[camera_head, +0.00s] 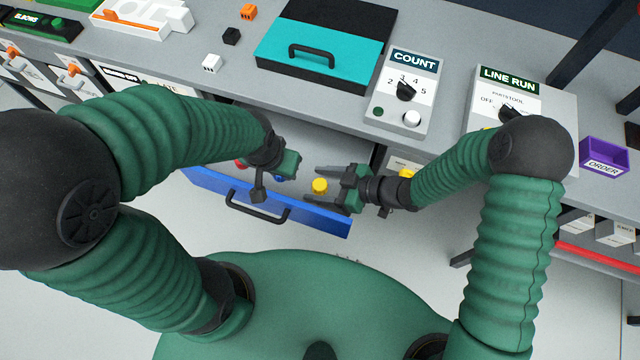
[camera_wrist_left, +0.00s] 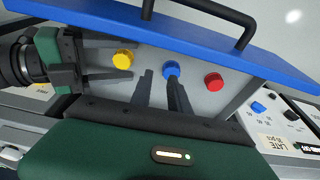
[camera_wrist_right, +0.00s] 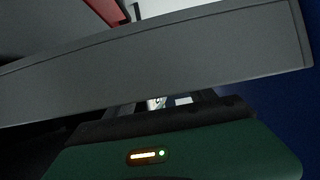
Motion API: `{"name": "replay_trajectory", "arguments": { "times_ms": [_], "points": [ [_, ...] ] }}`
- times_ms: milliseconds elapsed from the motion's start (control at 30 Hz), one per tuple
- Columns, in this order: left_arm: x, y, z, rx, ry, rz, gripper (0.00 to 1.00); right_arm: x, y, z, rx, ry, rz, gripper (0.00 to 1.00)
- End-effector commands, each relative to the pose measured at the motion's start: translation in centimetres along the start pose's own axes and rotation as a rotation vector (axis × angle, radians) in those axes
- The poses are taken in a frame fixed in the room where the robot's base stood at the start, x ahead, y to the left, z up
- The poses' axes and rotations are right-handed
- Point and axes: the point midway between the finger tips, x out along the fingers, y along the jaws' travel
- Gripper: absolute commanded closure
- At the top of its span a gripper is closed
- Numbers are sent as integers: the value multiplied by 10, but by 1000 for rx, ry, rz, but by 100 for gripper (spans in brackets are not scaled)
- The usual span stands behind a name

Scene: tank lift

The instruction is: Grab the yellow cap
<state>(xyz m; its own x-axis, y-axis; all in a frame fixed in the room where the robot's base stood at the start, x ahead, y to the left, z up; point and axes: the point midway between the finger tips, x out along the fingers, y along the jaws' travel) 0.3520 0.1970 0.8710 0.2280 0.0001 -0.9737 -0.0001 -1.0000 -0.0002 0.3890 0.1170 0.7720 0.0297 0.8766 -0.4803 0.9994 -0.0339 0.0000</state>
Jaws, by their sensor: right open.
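The yellow cap (camera_head: 319,186) sits in the open drawer behind its blue front (camera_head: 225,186). My right gripper (camera_head: 322,188) reaches in from the right with its fingers spread, one on either side of the cap. A blue cap (camera_wrist_left: 170,70) and a red cap (camera_wrist_left: 214,82) sit in the same drawer. My left gripper (camera_wrist_left: 160,78) is open, its fingers near the blue cap. The right wrist view is mostly blocked by a grey panel (camera_wrist_right: 150,65).
The blue drawer front has a black handle (camera_head: 257,210). On the grey bench above stand a teal box (camera_head: 312,55), a COUNT panel (camera_head: 405,90), a LINE RUN panel (camera_head: 520,100) and a purple ORDER bin (camera_head: 603,163). The bench edge lies close above both grippers.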

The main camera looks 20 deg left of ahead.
Motion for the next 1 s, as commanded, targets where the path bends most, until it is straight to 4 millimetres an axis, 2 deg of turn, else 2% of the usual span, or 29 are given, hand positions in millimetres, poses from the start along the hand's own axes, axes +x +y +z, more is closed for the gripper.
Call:
{"name": "replay_trajectory", "arguments": {
  "times_ms": [67,400,500,767,867,1000],
  "points": [
    [0,0,0,0,0,0,78,0,0,0,0,0,0,45],
    [0,0,0,0,0,0,78,0,0,0,1,0,0,89],
    [0,0,0,0,0,0,78,0,0,0,1,0,0,100],
    [-2,0,0,0,0,0,78,-4,0,-6,0,1,0,100],
    [-7,0,-2,0,0,0,78,-13,1,-23,-3,2,2,100],
    [-16,0,-4,0,0,0,78,-30,1,-55,-5,2,2,100]
  ]
}}
